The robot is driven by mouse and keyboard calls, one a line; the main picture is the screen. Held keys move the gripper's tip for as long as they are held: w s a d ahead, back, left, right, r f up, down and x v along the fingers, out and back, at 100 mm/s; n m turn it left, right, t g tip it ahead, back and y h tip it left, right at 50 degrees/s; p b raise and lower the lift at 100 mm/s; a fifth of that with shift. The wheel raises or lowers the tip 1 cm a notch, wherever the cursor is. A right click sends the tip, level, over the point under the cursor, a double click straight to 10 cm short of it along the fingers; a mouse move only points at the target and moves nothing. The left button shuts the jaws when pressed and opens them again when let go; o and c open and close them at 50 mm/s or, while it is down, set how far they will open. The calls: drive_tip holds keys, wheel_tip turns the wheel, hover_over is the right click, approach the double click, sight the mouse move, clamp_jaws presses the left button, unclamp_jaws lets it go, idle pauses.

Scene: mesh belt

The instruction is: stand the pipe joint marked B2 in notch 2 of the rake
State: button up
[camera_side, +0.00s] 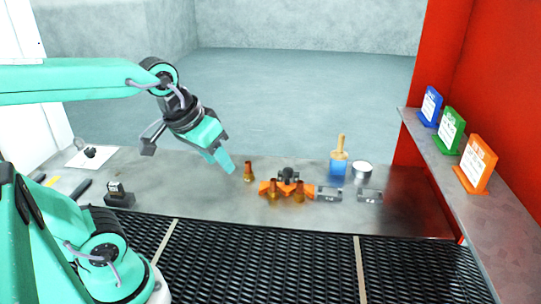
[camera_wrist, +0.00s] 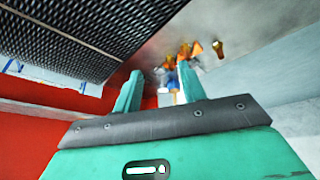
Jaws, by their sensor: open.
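Amber-brown pipe joints show in the side view: one (camera_side: 248,172) stands apart on the left, and two more (camera_side: 273,190) (camera_side: 299,192) stand at an orange piece (camera_side: 263,187) that looks like the rake. No marking or notch number is readable, so I cannot tell which joint is B2 or which notches are filled. My gripper (camera_side: 224,161) is above the metal table, up and left of the lone joint, touching nothing. In the wrist view my gripper (camera_wrist: 160,71) has its two teal fingers apart and empty, with the lone joint (camera_wrist: 219,50) small beyond them.
A dark object (camera_side: 288,174) is behind the rake. Grey blocks (camera_side: 328,194) (camera_side: 370,196), a blue brush (camera_side: 338,165) and a pale tin (camera_side: 362,169) stand to the right. The black mesh belt (camera_side: 270,258) runs in front. A red wall with a shelf of signs (camera_side: 477,163) bounds the right.

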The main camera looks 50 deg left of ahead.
drive_tip(key=s, duration=0.1)
drive_tip(key=m, duration=0.1)
drive_tip(key=s+f+m, duration=0.1)
drive_tip(key=shift+s+d+t, duration=0.3)
